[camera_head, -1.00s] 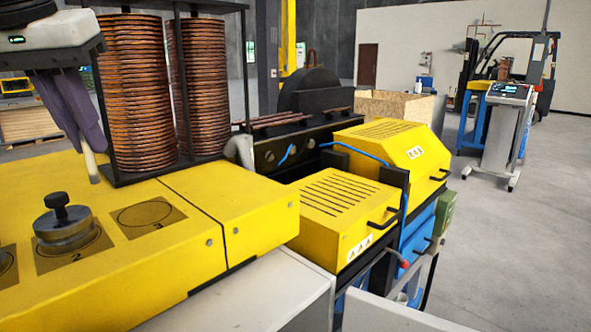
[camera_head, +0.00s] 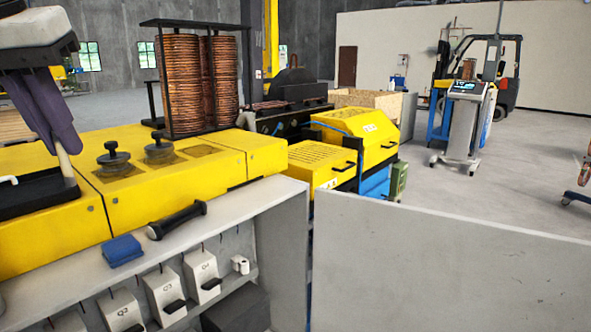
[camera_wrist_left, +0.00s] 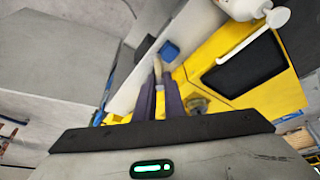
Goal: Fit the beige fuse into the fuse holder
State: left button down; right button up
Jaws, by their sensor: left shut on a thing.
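My left gripper (camera_head: 62,139) hangs at the upper left of the head view, with dark purple fingers shut on the beige fuse (camera_head: 66,161). The fuse is a short pale rod pointing down from the fingertips, above the yellow machine top. In the left wrist view the gripper (camera_wrist_left: 165,88) also shows, and the fuse (camera_wrist_left: 157,66) sticks out past its fingers. Grey units marked Q2 (camera_head: 122,312), Q3 (camera_head: 160,289) and Q4 (camera_head: 203,271), with black handles, sit in the open grey cabinet. I cannot tell whether one is the fuse holder. My right gripper is not in view.
A blue cloth (camera_head: 122,250) and a black torch (camera_head: 176,219) lie on the grey cabinet top (camera_head: 232,216). Two knobbed weights (camera_head: 114,160) stand on the yellow machine (camera_head: 229,158). A grey panel (camera_head: 440,268) blocks the front right.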

pick_arm(q)
jog(key=shift+s+d+f, duration=0.3)
jog(key=shift+s+f, duration=0.3)
jog(key=shift+s, duration=0.15)
jog(key=d+f, duration=0.4)
jog(key=f, duration=0.5)
jog(key=d+f, duration=0.5)
jog(key=f, duration=0.5)
jog(key=shift+w+d+f+m, duration=0.15)
jog(key=shift+w+d+m, duration=0.05)
jog(key=shift+m, duration=0.2)
